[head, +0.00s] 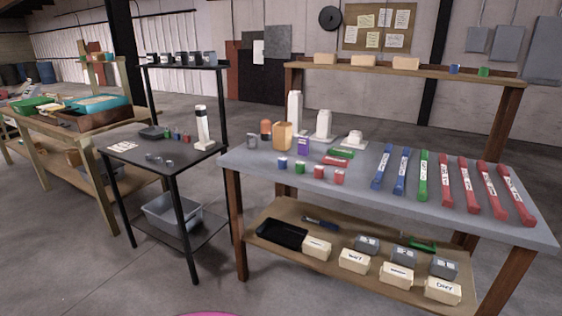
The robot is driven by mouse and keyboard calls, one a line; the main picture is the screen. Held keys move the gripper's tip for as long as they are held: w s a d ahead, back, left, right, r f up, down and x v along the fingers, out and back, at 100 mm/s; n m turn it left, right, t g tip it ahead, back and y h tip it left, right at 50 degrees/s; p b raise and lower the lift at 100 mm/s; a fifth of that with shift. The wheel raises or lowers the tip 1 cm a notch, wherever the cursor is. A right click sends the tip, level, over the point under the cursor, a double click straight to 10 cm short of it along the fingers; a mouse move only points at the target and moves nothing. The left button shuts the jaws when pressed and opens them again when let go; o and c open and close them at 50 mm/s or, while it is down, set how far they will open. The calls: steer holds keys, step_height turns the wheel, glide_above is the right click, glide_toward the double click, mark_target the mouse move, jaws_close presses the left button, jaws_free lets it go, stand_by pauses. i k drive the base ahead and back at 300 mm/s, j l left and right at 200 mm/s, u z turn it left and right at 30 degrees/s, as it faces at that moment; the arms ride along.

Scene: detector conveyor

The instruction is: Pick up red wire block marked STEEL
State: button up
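No label reading STEEL is legible at this size, so I cannot tell which red piece is the wire block. Two small red blocks with pale labels, one (319,172) left of the other (338,178), stand near the front edge of the grey-topped table (270,185). A flat red piece (335,162) lies just behind them. Several long red bars with white labels, such as the leftmost (447,180), lie side by side on the table's right part. My gripper is not in view.
Blue (283,163) and green (300,167) blocks stand left of the red ones. Behind are a tan container (283,136), a purple box (303,146) and white towers. Blue and green bars lie mid-table. A black side table (130,150) stands left. Open floor lies in front.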

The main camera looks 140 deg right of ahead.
mark_target(329, 160)
steer(key=z, duration=2.25)
steer(key=l+z, duration=0.15)
steer(key=z, duration=0.3)
steer(key=l+z, duration=0.15)
steer(key=z, duration=0.25)
steer(key=i+l+z, duration=0.1)
steer(key=z, duration=0.35)
steer(key=i+l+z, duration=0.1)
steer(key=z, duration=0.35)
steer(key=i+l+z, duration=0.1)
steer(key=z, duration=0.3)
steer(key=i+l+z, duration=0.15)
steer(key=z, duration=0.3)
steer(key=i+z, duration=0.5)
steer(key=i+j+z, duration=0.1)
steer(key=i, duration=0.15)
steer(key=i+j, duration=0.15)
steer(key=i, duration=0.15)
steer(key=z, duration=0.05)
